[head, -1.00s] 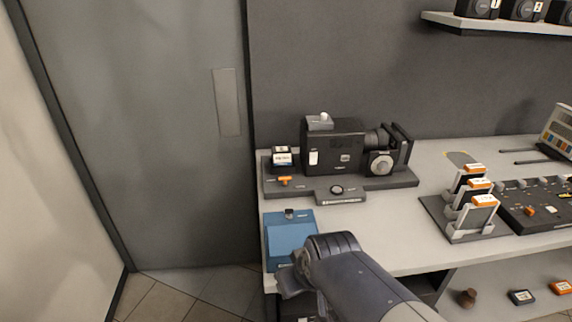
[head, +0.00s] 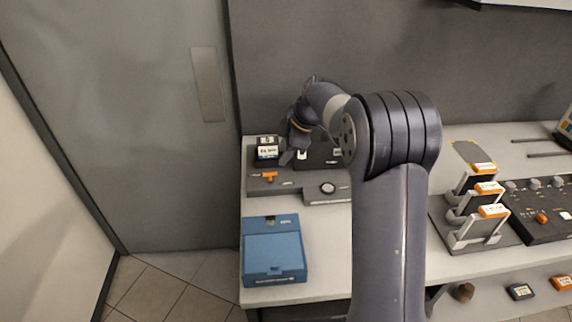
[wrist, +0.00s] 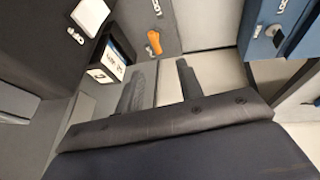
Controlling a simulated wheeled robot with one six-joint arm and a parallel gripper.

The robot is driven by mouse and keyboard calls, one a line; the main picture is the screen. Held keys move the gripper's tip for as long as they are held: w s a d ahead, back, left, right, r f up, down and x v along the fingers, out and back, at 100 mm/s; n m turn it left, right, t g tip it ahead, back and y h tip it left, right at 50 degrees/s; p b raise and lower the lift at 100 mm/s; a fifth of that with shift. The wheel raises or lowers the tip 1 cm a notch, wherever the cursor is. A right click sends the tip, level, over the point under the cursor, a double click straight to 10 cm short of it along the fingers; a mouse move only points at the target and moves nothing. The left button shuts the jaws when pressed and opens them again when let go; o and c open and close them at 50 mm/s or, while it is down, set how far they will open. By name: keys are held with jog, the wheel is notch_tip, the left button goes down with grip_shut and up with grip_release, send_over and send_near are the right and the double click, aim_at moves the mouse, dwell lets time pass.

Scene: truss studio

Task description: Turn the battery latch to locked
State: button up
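The battery latch is a small orange lever (head: 269,176) on the grey base plate (head: 287,188), just in front of a black battery with a white label (head: 267,153). In the wrist view the orange lever (wrist: 154,42) lies beyond my fingertips, and the labelled battery (wrist: 119,52) is to its left. My gripper (head: 286,157) is just to the right of the battery in the head view, above the plate. In the wrist view its two fingers (wrist: 161,80) are apart with nothing between them. It does not touch the lever.
My arm hides much of the black camera body (head: 318,158). A blue box (head: 273,258) sits at the table's front left. A rack of upright orange-topped cards (head: 478,215) and a dark control panel (head: 540,205) stand to the right. Bare tabletop (head: 330,240) lies between.

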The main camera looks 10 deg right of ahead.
aim_at(271, 174)
jog(key=x, duration=0.3)
jog(key=p+x, duration=0.1)
jog(key=x, duration=0.3)
jog(key=p+x, duration=0.1)
jog(key=x, duration=0.3)
jog(key=shift+w, duration=0.35)
grip_shut()
